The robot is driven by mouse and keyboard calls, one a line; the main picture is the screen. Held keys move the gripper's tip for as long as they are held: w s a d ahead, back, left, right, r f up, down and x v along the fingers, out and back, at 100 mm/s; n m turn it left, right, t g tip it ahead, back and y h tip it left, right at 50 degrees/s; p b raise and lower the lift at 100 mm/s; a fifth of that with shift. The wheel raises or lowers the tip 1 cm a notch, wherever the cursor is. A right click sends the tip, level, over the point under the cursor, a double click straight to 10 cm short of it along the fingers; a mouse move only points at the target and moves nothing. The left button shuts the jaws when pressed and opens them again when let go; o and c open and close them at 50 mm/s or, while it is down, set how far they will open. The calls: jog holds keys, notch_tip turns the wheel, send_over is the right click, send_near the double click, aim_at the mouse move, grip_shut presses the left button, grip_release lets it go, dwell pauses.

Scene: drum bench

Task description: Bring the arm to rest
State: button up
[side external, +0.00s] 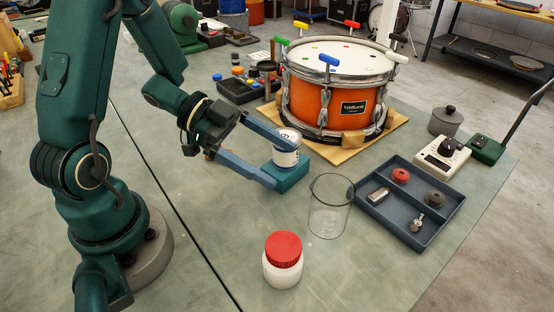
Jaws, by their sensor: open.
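My gripper (287,160) is open, its two blue fingers reaching right at low height. A small white can with a dark label (286,150) stands upright between or just beyond the fingers, on or behind a teal block (288,174). I cannot tell whether a finger touches the can. The rest of my arm bends down from the left.
An orange drum (335,108) with coloured keys stands on a wooden board behind. A clear glass beaker (329,215) and a red-lidded white jar (283,268) are in front. A dark tray (382,222) with small parts and a cream meter (440,158) lie right.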

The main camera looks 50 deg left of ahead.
jog(key=shift+s+a+r, duration=0.2)
jog(key=shift+s+a, duration=0.1)
jog(key=shift+a, duration=0.2)
jog(key=w+d+r+t+y, duration=0.2)
jog(key=w+r+t+y, duration=0.25)
jog(key=w+r, duration=0.4)
jog(key=s+a+r+n+t+y, duration=0.2)
jog(key=a+r+n+t+y, duration=0.25)
jog(key=r+y, duration=0.2)
jog(key=s+f+n+g, duration=0.4)
jog(key=s, duration=0.3)
jog(key=s+f+n+g, duration=0.3)
jog(key=s+f+g, duration=0.2)
jog(key=s, duration=0.2)
jog(key=shift+s+d+n+g+y, duration=0.2)
jog(key=shift+d+n+g+y, duration=0.1)
jog(key=shift+d+n+y, duration=0.1)
